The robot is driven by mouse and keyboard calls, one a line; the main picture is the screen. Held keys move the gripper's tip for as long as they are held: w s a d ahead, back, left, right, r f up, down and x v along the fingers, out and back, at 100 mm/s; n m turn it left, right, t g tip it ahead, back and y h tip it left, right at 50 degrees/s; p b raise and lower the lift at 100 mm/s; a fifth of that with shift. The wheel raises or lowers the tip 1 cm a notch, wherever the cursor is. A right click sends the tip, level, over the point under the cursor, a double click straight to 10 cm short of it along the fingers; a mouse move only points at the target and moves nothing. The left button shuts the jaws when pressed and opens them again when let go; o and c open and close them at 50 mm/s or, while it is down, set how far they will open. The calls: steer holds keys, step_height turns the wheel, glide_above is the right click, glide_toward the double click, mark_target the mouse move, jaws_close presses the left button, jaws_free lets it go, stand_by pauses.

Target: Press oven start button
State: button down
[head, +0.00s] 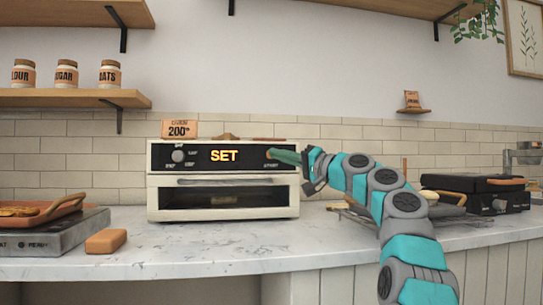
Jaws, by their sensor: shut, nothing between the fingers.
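The oven (224,199) stands on the counter against the tiled wall, a cream box with a black control panel. Its display (224,156) reads "SET" in orange letters. A round knob (178,155) is at the panel's left. My gripper (276,155) is shut and empty, its green-grey fingers at the right end of the panel, over or just in front of the button area. The fingers hide the start button; only part of a small label (271,167) shows near them. I cannot tell whether the tips touch the panel. The oven door with its handle is closed.
A small "200" sign (180,129) sits on the oven's top. At left are a scale (55,235) bearing a tray (70,206) and an orange block (106,241). A black grill (473,184) stands at right. The counter front (250,240) is mostly clear.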

steer(key=shift+w+r, duration=0.1)
steer(key=shift+w+a+p, duration=0.15)
steer(key=shift+w+p, duration=0.15)
steer(key=shift+p, duration=0.2)
steer(key=shift+w+p, duration=0.35)
steer(key=shift+p, duration=0.05)
stand_by(0.6)
steer(key=shift+s, duration=0.1)
steer(key=shift+s+b, duration=0.65)
steer(key=shift+b, duration=0.15)
steer(key=s+b, duration=0.1)
steer(key=s+d+b, duration=0.1)
steer(key=s, duration=0.1)
steer(key=s+b, duration=0.1)
steer(key=b, duration=0.1)
steer(key=shift+s+d, duration=0.35)
steer(key=shift+s, duration=0.05)
